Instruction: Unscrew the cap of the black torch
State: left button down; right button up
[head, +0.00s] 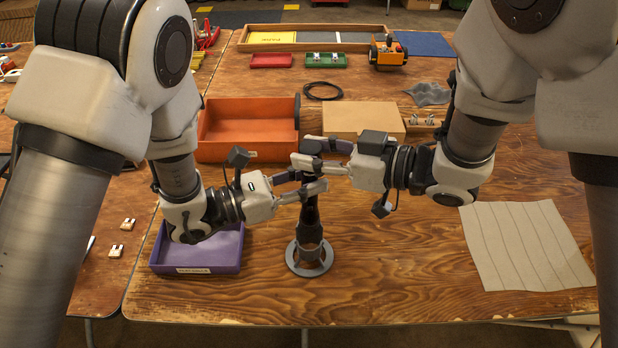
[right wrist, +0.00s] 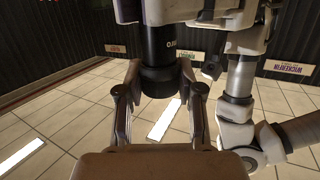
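The black torch (head: 309,212) is upright near the table's front middle, above a grey ring-shaped stand (head: 291,258). I cannot tell whether its lower end rests in the stand. My left gripper (head: 304,188) comes from the left and is shut around the torch's body. My right gripper (head: 311,161) comes from the right, higher up, with its fingers at the top end. In the right wrist view, the torch's black end, the cap (right wrist: 158,82), sits between the right fingertips (right wrist: 159,72), which appear to touch both sides. Pale lettering shows beside it.
A purple tray (head: 196,271) lies left of the stand, an orange bin (head: 246,153) behind it. A tan box (head: 364,119) stands behind my right gripper. A pale ridged cloth (head: 525,245) lies at the right. The table's front middle right is clear.

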grip_shut()
jog(key=n+g+y, duration=0.1)
jog(key=n+g, duration=0.1)
jog(key=g, duration=0.1)
jog(key=shift+w+r+n, duration=0.1)
jog(key=shift+w+n, duration=0.05)
jog(key=shift+n, duration=0.15)
jog(key=n+g, duration=0.1)
jog(key=g, duration=0.1)
jog(key=n+g, duration=0.2)
jog(key=shift+w+d+g, duration=0.1)
jog(key=shift+w+g, duration=0.1)
jog(key=shift+g, duration=0.2)
jog(key=shift+s, duration=0.2)
jog(key=n+g, duration=0.3)
jog(key=shift+w+g, duration=0.1)
jog(key=shift+g, duration=0.2)
jog(key=n+g, duration=0.1)
jog(key=n+g+h, duration=0.1)
jog(key=g+h, duration=0.1)
jog(key=shift+w+a+f+n+g, duration=0.2)
jog(key=shift+w+n+g, duration=0.1)
jog(key=shift+n, duration=0.1)
jog(key=shift+s, duration=0.15)
jog(key=o, duration=1)
grip_release()
jog(key=shift+s+r, duration=0.15)
jog(key=shift+s, duration=0.05)
jog(key=shift+w, duration=0.15)
